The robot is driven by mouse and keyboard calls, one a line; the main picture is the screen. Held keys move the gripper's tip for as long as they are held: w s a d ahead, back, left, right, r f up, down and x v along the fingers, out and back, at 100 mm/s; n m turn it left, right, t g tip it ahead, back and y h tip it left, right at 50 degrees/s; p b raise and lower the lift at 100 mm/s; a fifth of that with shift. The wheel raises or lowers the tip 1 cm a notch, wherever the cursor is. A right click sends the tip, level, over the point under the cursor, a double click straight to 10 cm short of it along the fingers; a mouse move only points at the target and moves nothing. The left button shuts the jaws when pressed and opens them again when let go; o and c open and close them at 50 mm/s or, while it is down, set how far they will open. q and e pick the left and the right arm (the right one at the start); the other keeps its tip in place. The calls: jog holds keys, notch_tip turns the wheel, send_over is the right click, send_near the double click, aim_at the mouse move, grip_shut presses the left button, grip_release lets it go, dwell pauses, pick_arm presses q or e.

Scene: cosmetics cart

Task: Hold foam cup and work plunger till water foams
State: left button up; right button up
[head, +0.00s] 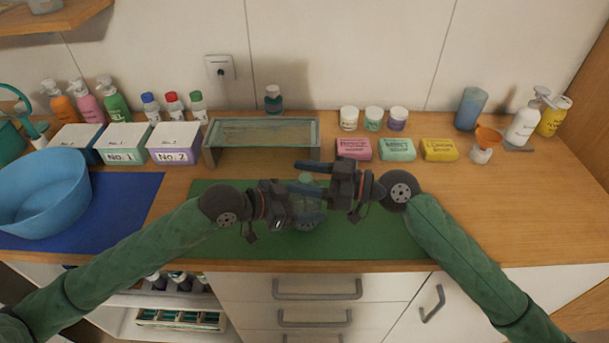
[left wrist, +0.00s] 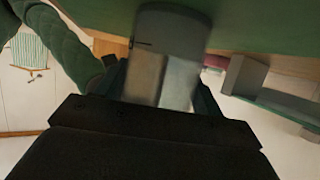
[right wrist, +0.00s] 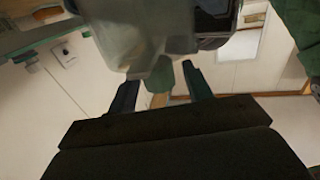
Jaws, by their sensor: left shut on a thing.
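The clear foam cup (head: 309,214) is over the green mat (head: 380,225) near its middle. My left gripper (head: 300,207) is shut on the cup from the left; the grey, see-through cup wall (left wrist: 165,60) fills the space between its fingers in the left wrist view. My right gripper (head: 308,177) is at the cup's top from the right, with its fingers apart. A green piece (right wrist: 161,75), likely the plunger, shows between these fingers below the blurred clear cup (right wrist: 140,30) in the right wrist view. The arms hide much of the cup, and foam cannot be made out.
A raised tray (head: 262,132) stands behind the mat. Soap boxes (head: 397,149) and small jars (head: 373,118) are at the back right. A blue basin (head: 40,195) and numbered boxes (head: 173,143) are at left. The mat's right part is clear.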

jog(key=s+d, duration=0.2)
jog(key=d, duration=0.9)
jog(key=shift+s+d, duration=0.2)
jog(key=shift+d, duration=0.2)
jog(key=shift+c, duration=0.2)
